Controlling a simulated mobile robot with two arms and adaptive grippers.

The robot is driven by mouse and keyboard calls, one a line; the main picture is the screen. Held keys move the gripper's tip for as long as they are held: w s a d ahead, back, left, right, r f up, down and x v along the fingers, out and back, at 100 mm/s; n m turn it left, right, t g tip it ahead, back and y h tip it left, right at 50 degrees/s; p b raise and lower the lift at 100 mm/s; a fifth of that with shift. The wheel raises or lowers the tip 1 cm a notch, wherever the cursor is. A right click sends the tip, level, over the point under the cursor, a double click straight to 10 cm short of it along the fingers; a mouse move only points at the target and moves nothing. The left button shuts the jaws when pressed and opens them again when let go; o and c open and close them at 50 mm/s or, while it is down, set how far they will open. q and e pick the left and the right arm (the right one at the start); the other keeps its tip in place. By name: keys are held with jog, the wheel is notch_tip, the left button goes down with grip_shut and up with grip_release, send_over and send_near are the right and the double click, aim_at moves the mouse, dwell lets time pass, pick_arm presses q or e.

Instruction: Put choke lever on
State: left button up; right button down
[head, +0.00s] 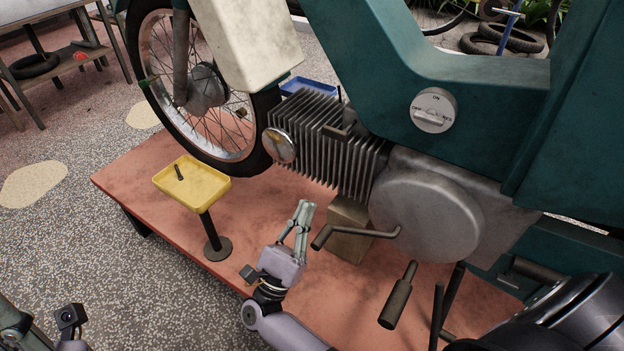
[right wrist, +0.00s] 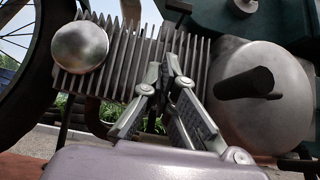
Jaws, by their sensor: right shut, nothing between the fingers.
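My right gripper (head: 305,208) is shut and empty. It points up in front of the engine, above the red platform, apart from the finned cylinder in the head view. In the right wrist view its closed fingertips (right wrist: 168,75) show against the cooling fins (right wrist: 140,50). A small dark lever-like part (head: 338,130) sits on top of the cylinder (head: 325,125); it may be the choke lever, but I cannot read its position. A round knob marked ON, OFF and RES (head: 434,110) is on the green frame. Of my left arm, only a part shows at the lower left corner; its fingers are not seen.
A yellow tray (head: 215,193) on a post holds a small dark piece (head: 179,172). A kick lever (head: 355,233) and a foot peg (head: 398,295) stick out near the gripper. The front wheel (head: 205,140) is on the left. The red platform (head: 160,215) is clear beside the tray post.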

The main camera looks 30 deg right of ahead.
jog(key=s+a+r+x, duration=0.1)
jog(key=r+x, duration=0.1)
jog(key=x, duration=1)
jog(key=shift+a+p, duration=0.3)
jog(key=shift+a, duration=0.05)
